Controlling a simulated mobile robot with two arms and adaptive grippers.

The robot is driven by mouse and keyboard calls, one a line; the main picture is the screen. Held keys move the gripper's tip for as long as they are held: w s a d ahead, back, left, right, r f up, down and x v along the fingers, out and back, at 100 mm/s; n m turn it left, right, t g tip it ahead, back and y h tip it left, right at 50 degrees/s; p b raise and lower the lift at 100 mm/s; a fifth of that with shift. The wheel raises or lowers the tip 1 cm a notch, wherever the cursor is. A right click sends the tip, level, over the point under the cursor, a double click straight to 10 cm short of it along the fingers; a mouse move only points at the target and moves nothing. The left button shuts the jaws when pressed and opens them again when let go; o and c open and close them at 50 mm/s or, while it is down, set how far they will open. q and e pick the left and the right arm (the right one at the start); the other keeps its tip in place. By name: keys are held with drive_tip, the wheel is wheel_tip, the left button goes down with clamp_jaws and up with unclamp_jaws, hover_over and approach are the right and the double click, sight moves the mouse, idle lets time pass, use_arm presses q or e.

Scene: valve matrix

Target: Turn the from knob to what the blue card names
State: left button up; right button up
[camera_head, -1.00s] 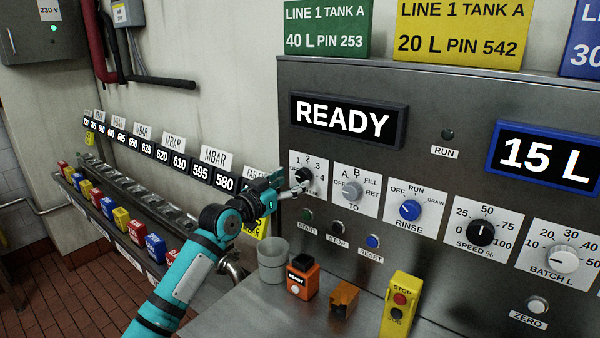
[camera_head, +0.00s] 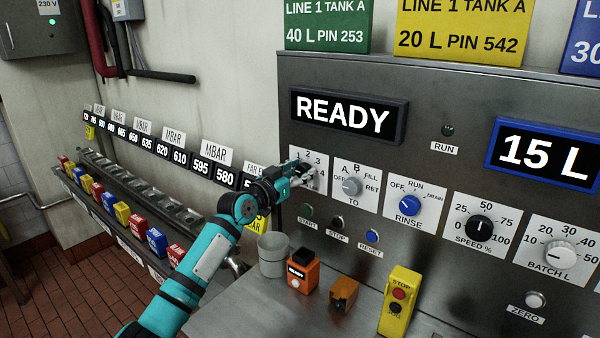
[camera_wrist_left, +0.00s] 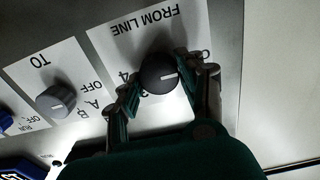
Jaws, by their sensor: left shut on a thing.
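The from knob (camera_wrist_left: 158,74) is black, on a white plate (camera_wrist_left: 118,42) lettered FROM LINE. In the wrist view its white mark points right, away from the 4 and towards the partly hidden O label. My left gripper (camera_head: 306,177) is at this knob and hides most of it in the head view. In the wrist view its two fingers (camera_wrist_left: 162,84) are closed on either side of the knob. The blue card (camera_head: 583,65) stands on the panel top at far right; it is cut off, showing only "LI" and "30".
The grey TO knob (camera_head: 352,187) is close to the right of my gripper, followed by the blue RINSE knob (camera_head: 409,206). Green (camera_head: 327,28) and yellow (camera_head: 462,32) cards stand above. Below are a grey cup (camera_head: 272,255) and an orange box (camera_head: 303,272).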

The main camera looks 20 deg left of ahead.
use_arm(q)
drive_tip(key=c, duration=0.3)
drive_tip(key=shift+f, duration=0.1)
